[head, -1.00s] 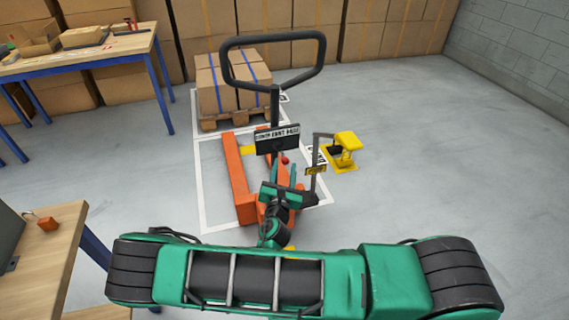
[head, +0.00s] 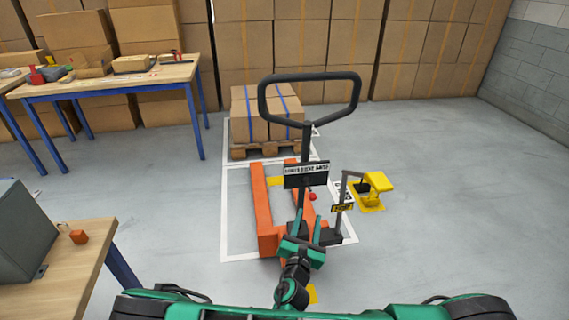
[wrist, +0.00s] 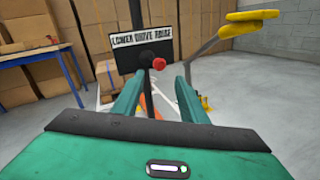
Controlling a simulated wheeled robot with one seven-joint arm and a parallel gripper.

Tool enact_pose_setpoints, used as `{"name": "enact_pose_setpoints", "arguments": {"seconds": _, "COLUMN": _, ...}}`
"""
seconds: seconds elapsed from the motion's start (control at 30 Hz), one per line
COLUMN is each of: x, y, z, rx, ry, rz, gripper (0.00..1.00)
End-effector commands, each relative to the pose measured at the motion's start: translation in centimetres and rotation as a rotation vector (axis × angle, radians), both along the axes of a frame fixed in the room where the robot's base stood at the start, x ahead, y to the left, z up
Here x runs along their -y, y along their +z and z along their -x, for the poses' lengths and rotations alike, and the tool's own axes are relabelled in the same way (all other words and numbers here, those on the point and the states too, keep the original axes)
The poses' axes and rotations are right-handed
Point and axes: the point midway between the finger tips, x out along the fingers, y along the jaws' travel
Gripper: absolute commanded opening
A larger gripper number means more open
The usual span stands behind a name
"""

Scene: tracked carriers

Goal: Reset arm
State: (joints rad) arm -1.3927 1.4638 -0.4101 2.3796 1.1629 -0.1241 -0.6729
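My green arm reaches forward at the bottom of the head view. My gripper (head: 306,226) points at the orange pallet jack (head: 265,205). In the wrist view its two green fingers (wrist: 160,98) stand apart with nothing held between them. The jack's black loop handle (head: 309,97) stands upright above a black sign plate (head: 306,175). The plate reads roughly "LOWER DRIVE RAISE" in the wrist view (wrist: 142,42). A red knob (wrist: 159,63) shows between and beyond the fingertips. My gripper covers part of the jack's lower column.
Strapped cartons on a wooden pallet (head: 266,151) stand behind the jack's forks. A yellow pedal-like device (head: 375,186) stands to the right. A workbench (head: 130,80) is at back left, and another table (head: 60,270) is at near left. Open floor lies right.

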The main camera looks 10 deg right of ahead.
Motion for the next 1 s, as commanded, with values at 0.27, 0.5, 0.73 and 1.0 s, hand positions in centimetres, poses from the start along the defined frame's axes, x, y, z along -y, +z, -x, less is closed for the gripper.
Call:
{"name": "enact_pose_setpoints", "arguments": {"seconds": 0.27, "x": 4.0, "y": 1.4, "z": -0.1, "rx": 0.021, "ry": -0.164, "rz": -0.131, "gripper": 0.39}}
{"name": "enact_pose_setpoints", "arguments": {"seconds": 0.5, "x": 11.6, "y": 3.5, "z": 1.6, "rx": 0.076, "ry": -0.506, "rz": -0.395, "gripper": 0.39}}
{"name": "enact_pose_setpoints", "arguments": {"seconds": 0.73, "x": 17.5, "y": 5.1, "z": 4.7, "rx": 0.143, "ry": -0.825, "rz": -0.633, "gripper": 0.39}}
{"name": "enact_pose_setpoints", "arguments": {"seconds": 1.0, "x": 22.1, "y": 6.8, "z": 9.2, "rx": 0.233, "ry": -1.175, "rz": -0.896, "gripper": 0.39}}
